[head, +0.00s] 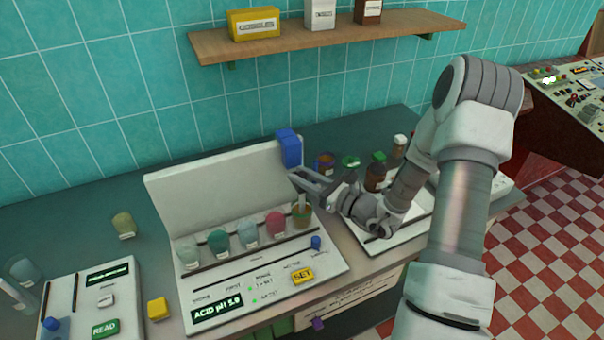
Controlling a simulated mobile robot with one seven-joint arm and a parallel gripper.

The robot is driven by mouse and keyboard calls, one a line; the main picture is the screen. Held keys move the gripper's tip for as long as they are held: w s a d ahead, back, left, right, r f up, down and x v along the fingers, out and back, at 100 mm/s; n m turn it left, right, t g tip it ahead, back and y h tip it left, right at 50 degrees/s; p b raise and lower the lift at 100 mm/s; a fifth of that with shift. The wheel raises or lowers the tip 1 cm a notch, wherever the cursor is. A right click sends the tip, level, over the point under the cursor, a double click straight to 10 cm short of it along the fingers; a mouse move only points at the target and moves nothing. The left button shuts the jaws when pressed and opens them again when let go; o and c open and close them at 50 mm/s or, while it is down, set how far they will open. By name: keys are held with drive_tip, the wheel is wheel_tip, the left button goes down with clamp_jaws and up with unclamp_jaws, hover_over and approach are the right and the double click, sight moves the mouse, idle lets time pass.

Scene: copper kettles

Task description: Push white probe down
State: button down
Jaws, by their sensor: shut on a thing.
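The pH machine (215,190) stands on the counter with a row of several cups along its front ledge. A blue block (289,148) sits at the right end of its upright back panel. The white probe (302,201) shows as a pale upright stick below the block, with its lower end at or in the rightmost, brownish cup (301,216). My gripper (296,174) reaches in from the right, just under the blue block, and is shut on the probe's upper part. The fingers hide the exact contact.
A device with a READ button (105,328) is at left. A wooden shelf (330,37) hangs above. The counter's left back is mostly clear.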

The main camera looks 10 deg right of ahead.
drive_tip(key=shift+s+f+b, duration=0.1)
drive_tip(key=shift+f+b, duration=0.25)
drive_tip(key=shift+f, duration=0.7)
drive_tip(key=c, duration=0.6)
unclamp_jaws()
drive_tip(key=shift+c, duration=0.2)
drive_tip(key=b+v, duration=0.1)
drive_tip(key=v, duration=1.6)
drive_tip(key=shift+d+b, duration=0.2)
drive_tip(key=shift+b, duration=0.15)
drive_tip(key=shift+s, duration=0.1)
